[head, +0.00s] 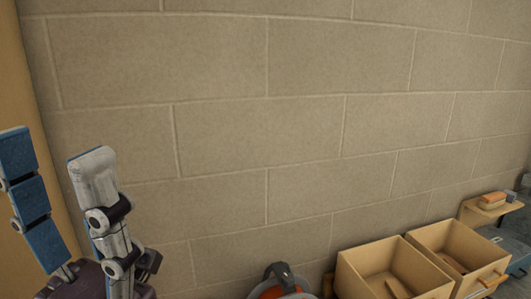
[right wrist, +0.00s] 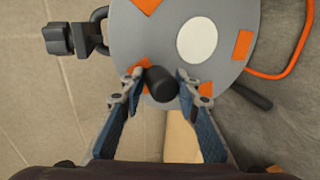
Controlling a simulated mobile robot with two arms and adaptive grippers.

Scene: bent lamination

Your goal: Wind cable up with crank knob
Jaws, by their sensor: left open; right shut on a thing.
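The cable reel (right wrist: 222,72) fills the upper part of the right wrist view. It is a grey disc with a pale centre and orange patches. Its black crank knob (right wrist: 161,84) sits near the disc's lower edge, between the fingertips of my right gripper (right wrist: 160,83), which is shut on it. An orange cable (right wrist: 292,52) loops out to the right of the disc. In the head view only the top of the reel (head: 281,288) shows at the bottom edge. My left gripper (head: 54,158) is open and empty, fingers up, at the left, away from the reel.
Two wooden bins (head: 345,275) (head: 440,245) stand right of the reel. A small wooden shelf (head: 470,212) with a brush-like item (head: 492,200) is farther right. A block wall (head: 220,130) stands behind. A tan panel (head: 30,90) is at the far left.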

